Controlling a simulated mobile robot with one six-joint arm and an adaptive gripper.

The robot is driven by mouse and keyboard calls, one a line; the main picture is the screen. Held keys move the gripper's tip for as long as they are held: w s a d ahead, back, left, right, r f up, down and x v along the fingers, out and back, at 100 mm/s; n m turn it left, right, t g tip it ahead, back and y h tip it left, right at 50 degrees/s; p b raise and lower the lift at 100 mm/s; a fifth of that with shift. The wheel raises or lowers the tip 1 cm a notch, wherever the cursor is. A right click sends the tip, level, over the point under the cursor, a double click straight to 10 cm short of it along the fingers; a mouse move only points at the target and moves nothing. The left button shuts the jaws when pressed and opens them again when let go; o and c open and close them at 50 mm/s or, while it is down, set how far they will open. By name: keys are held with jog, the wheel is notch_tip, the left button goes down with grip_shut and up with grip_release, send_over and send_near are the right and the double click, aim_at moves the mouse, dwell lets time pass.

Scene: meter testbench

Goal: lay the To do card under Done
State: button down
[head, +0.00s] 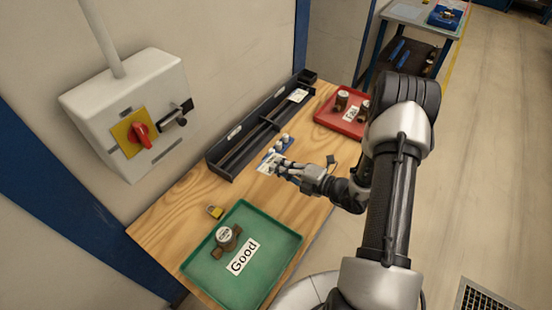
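My gripper (280,168) is over the middle of the wooden bench, with its fingertips at a small white card (266,162). I cannot tell whether the fingers are closed on the card, touch it or only hang above it. A long black divided tray (226,166) lies along the wall, left of my gripper. Another white card (298,95) lies at the tray's far end. The writing on both cards is too small to read, so I cannot tell which is To do, and no Done label is legible.
A blue item with white round tops (282,142) sits beside my gripper. A green tray (275,235) labelled Good holds a brass meter (226,238). A padlock (215,211) lies nearby. A red tray (328,118) with meters is at the back. A switch box (125,110) is on the wall.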

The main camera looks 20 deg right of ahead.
jog(key=s+a+r+n+g+y, duration=0.3)
jog(key=a+r, duration=0.3)
jog(key=r, duration=0.3)
jog(key=shift+s+a+r+n+g+b, duration=0.15)
jog(key=shift+s+a+n+g+b, duration=0.1)
jog(key=shift+s+n+g+b, duration=0.15)
jog(key=shift+w+y, duration=0.25)
jog(key=shift+y, duration=0.15)
